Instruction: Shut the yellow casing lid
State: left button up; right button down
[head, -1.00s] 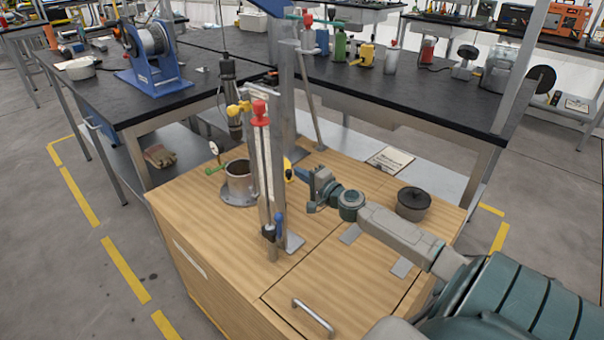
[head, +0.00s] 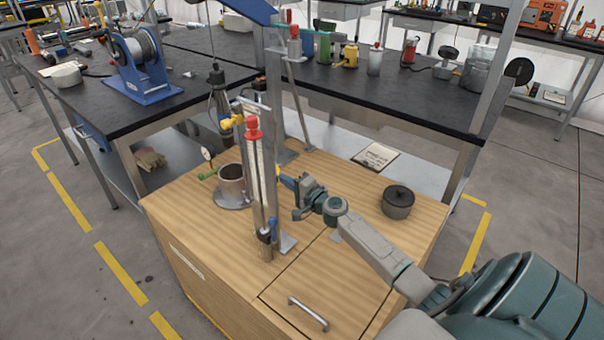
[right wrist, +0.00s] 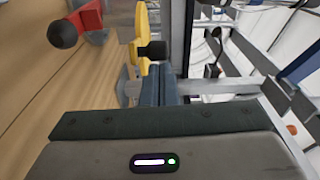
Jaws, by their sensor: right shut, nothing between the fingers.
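In the right wrist view a narrow yellow part (right wrist: 143,22), seen nearly edge-on, has a black knob (right wrist: 151,50); it looks like the yellow casing lid. In the head view it is almost wholly hidden behind the upright metal column (head: 272,150). My right gripper (head: 284,181) is shut and empty just right of the column, above the wooden cabinet. In the right wrist view its dark fingers (right wrist: 160,85) are right by the black knob; I cannot tell whether they touch it. The lid's angle cannot be told. My left gripper is not in view.
A red knob (head: 252,122) and a yellow valve handle (head: 231,122) top the fittings by the column. An open metal cylinder (head: 231,185) stands left of it.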

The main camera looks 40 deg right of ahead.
pick_arm(q)
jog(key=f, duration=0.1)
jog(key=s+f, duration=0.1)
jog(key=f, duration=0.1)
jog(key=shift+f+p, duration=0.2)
jog(key=shift+p, duration=0.1)
pick_arm(e)
jog(key=a, duration=0.3)
jog(key=shift+w, duration=0.1)
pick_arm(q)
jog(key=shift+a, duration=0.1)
